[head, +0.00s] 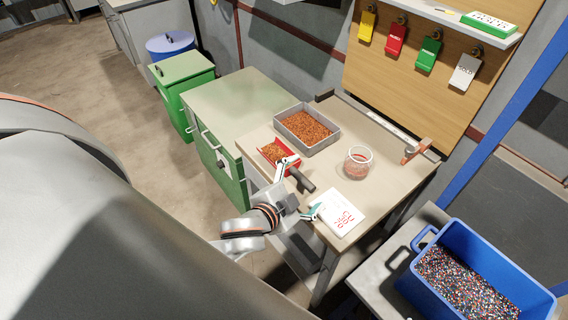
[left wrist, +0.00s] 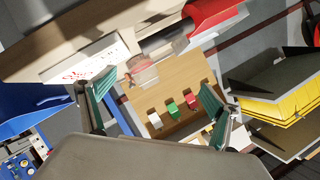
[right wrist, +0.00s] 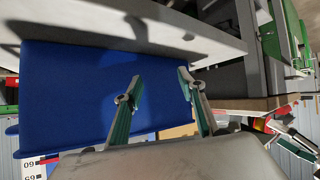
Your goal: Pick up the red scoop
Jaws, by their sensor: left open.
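The red scoop (head: 268,158) lies on the workbench near its front edge, filled with copper-coloured granules. Its dark handle (head: 301,181) points towards the lower right. My left gripper (head: 301,190) is open and empty at the bench's front edge, its fingers spread on either side of the handle's end in the head view. I cannot tell the exact gap. My right gripper (right wrist: 160,90) is open and empty, away from the bench top.
A grey tray of copper granules (head: 331,145) stands behind the scoop. A glass jar (head: 358,153) and a white sheet with red marks (head: 343,212) lie to the right. A blue crate (head: 423,239) of mixed granules stands lower right; a green cabinet (head: 215,168) adjoins left.

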